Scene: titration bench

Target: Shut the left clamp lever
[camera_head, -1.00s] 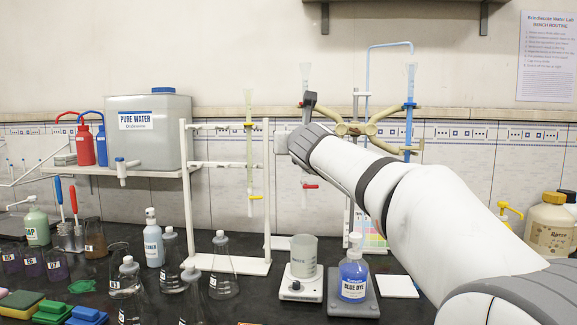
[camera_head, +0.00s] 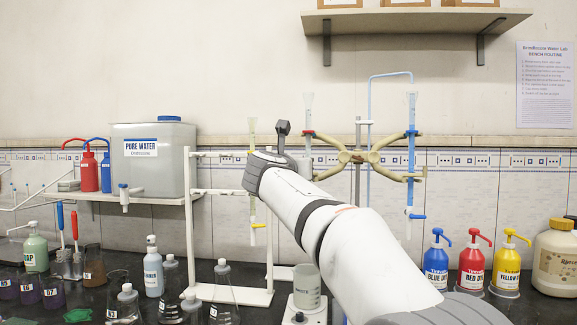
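The beige double burette clamp (camera_head: 360,156) sits on an upright rod behind my arm. Its left jaw is around the left burette (camera_head: 308,105), which has a red band by the jaw. Its right jaw is at the blue burette (camera_head: 411,130). I cannot make out the left clamp lever or its position. My gripper (camera_head: 282,132) is at the far end of my arm, left of the clamp's left jaw. Only a dark upright part of it shows above the wrist. Its fingers are hidden, and I cannot tell whether it touches anything.
A white stand (camera_head: 190,215) with a yellowish burette (camera_head: 252,185) is left of and partly behind my wrist. The pure water tank (camera_head: 153,165) is farther left. Dye pump bottles (camera_head: 472,262) stand at the right. Flasks (camera_head: 223,295) and a beaker (camera_head: 306,287) stand below my arm.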

